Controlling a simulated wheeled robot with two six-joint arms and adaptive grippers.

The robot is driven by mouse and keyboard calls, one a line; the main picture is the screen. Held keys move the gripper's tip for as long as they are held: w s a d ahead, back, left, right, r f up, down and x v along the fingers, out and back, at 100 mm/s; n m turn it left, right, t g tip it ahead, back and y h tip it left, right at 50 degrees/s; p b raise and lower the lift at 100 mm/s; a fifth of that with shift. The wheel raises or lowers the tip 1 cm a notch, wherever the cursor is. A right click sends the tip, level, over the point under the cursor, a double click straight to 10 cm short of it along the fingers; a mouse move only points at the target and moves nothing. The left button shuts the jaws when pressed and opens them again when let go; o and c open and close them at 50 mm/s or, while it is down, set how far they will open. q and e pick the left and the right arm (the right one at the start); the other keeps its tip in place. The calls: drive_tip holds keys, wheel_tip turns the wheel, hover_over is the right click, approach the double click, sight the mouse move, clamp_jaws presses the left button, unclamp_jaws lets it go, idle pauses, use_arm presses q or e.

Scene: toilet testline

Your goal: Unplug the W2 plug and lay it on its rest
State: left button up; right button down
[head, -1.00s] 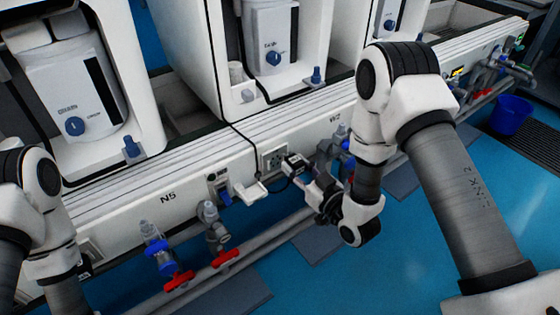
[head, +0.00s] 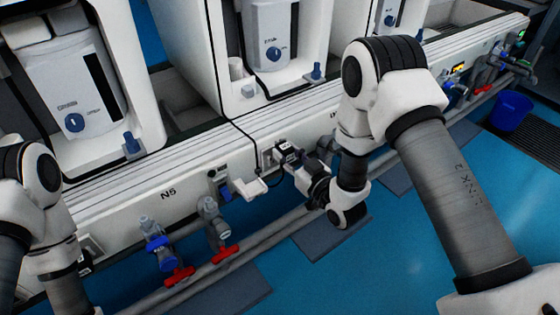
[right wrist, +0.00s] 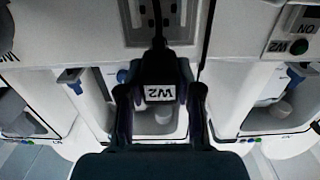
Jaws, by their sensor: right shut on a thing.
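The W2 plug (head: 286,149) is a dark block with a white W2 label. It also shows in the right wrist view (right wrist: 160,91), with its black cord running to the top of the picture. My right gripper (head: 296,163) is shut on it, one finger on each side. The plug is in front of the socket plate (head: 266,158) and appears out of it, though the gap is hard to judge. In the right wrist view, the plate (right wrist: 190,20) shows bare holes. The white rest (head: 249,188) is empty, below and left of the plug. My left gripper is out of view.
A switch (head: 219,184) sits left of the rest. Valves with red handles (head: 180,275) and a grey pipe (head: 270,227) run below the panel. White test cabinets stand behind the ledge. A blue bucket (head: 511,113) is on the floor at far right.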

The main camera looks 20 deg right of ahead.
drive_tip(key=shift+w+a, duration=0.2)
drive_tip(key=shift+w, duration=0.4)
drive_tip(key=shift+a, duration=0.1)
drive_tip(key=shift+s+a+p, duration=0.25)
drive_tip(key=shift+s+a, duration=0.05)
drive_tip(key=shift+a, duration=0.5)
drive_tip(key=shift+s+a+p, duration=0.2)
drive_tip(key=shift+s+a, duration=0.1)
drive_tip(key=shift+a, duration=0.45)
drive_tip(key=shift+s+a+p, duration=0.25)
drive_tip(key=shift+s+a, duration=0.05)
drive_tip(key=shift+a, duration=0.5)
drive_tip(key=shift+s+a+p, duration=0.25)
drive_tip(key=shift+a+p, duration=0.1)
drive_tip(key=shift+a, duration=0.4)
drive_tip(key=shift+s+a+p, duration=0.3)
drive_tip(key=shift+a+p, duration=0.1)
drive_tip(key=shift+a, duration=0.35)
drive_tip(key=shift+s+a+p, duration=0.25)
drive_tip(key=shift+a+p, duration=0.1)
drive_tip(key=shift+a, duration=0.4)
